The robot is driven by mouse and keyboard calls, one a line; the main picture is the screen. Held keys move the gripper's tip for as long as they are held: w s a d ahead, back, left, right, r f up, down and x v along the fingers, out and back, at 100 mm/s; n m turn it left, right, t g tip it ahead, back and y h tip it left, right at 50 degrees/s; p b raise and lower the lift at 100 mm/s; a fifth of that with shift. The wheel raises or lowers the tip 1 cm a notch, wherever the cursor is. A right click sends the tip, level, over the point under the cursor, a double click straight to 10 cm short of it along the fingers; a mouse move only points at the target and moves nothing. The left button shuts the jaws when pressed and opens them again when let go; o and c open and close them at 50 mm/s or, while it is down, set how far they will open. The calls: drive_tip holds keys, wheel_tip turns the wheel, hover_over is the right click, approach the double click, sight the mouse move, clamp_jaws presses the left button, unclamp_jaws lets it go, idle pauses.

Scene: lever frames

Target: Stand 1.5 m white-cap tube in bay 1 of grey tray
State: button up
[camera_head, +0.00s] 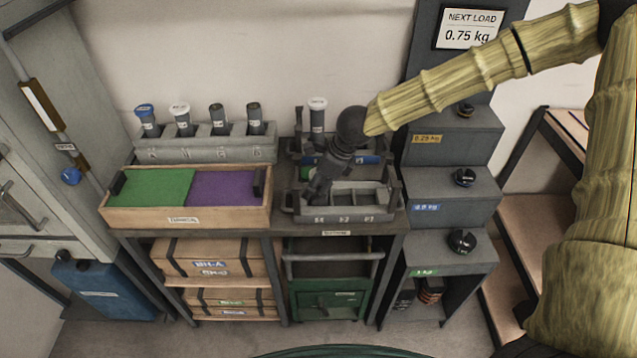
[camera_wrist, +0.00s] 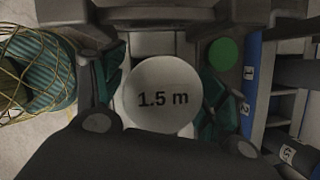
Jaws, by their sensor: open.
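In the wrist view a round white cap marked "1.5 m" (camera_wrist: 162,95) lies between the fingers of my gripper (camera_wrist: 168,130), with a gap on each side. The tube's body below it is hidden. In the head view my dark gripper (camera_head: 318,193) is over the left end of the grey tray (camera_head: 345,214), covering part of it. The tray has several bays with small front labels, too small to read surely. One white-cap tube (camera_head: 317,104) stands upright behind my gripper; another (camera_head: 180,110) stands in the rear rack.
The rear rack (camera_head: 205,153) also holds a blue-cap tube (camera_head: 146,112) and two dark-cap tubes. A wooden tray (camera_head: 180,219) with green and purple halves is left of the grey tray. Stepped grey shelves (camera_head: 455,180) with dark-knobbed weights rise on the right.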

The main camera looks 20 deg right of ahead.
drive_tip(key=shift+d+r, duration=0.15)
drive_tip(key=shift+r, duration=0.55)
drive_tip(key=v, duration=1.1)
